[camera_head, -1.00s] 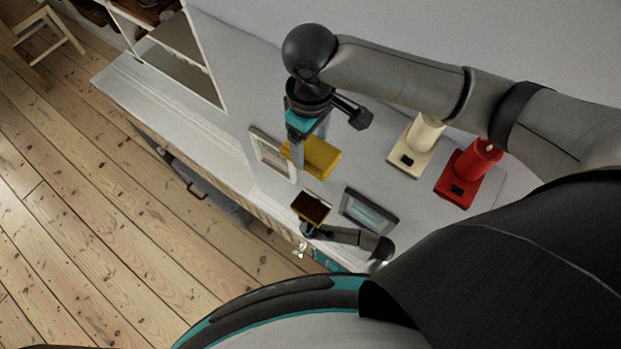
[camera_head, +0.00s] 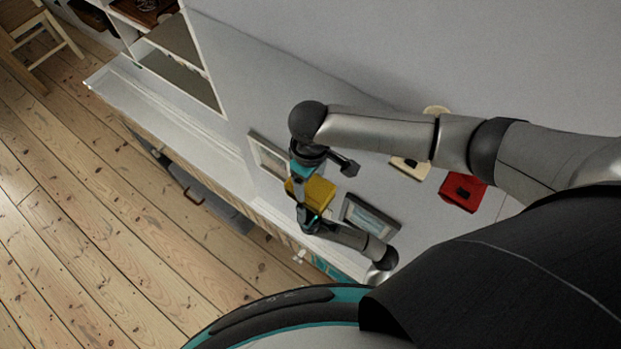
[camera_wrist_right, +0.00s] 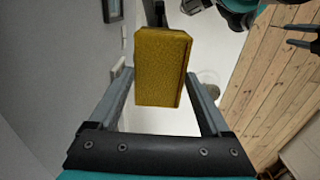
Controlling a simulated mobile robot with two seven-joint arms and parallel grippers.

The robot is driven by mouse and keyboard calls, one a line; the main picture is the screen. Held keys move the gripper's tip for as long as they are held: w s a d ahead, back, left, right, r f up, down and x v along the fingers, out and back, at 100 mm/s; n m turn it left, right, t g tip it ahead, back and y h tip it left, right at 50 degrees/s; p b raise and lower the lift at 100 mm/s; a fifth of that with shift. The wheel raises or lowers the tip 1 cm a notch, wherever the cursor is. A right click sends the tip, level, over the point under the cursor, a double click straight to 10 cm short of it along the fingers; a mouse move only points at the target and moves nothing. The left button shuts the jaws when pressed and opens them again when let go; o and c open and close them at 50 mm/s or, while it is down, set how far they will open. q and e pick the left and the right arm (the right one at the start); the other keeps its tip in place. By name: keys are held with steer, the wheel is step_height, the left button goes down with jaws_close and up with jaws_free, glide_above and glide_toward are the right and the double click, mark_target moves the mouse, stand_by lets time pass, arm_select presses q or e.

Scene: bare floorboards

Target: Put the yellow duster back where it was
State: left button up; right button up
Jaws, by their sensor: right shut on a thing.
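The yellow duster (camera_head: 319,191) is a yellow block, held up over the pale top in front of me. It fills the middle of the right wrist view (camera_wrist_right: 162,65), between the two fingers. My right gripper (camera_head: 301,193) comes down from above and is shut on it. My left gripper (camera_head: 309,218) is just below the duster in the head view. Its fingertips are hidden or too small there, so I cannot tell whether it touches the duster or what it holds.
A pale picture frame (camera_head: 268,157) lies left of the duster, and a dark picture frame (camera_head: 370,217) lies right of it. A red thing (camera_head: 463,192) and a cream thing (camera_head: 410,168) stand further right, partly behind my right arm. White shelves (camera_head: 180,50) stand at upper left.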

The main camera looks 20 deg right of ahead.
mark_target(310, 185)
steer(key=o, duration=1)
step_height(310, 185, up, 12)
steer(key=p, duration=0.2)
steer(key=shift+p, duration=0.35)
steer(key=shift+r, duration=0.1)
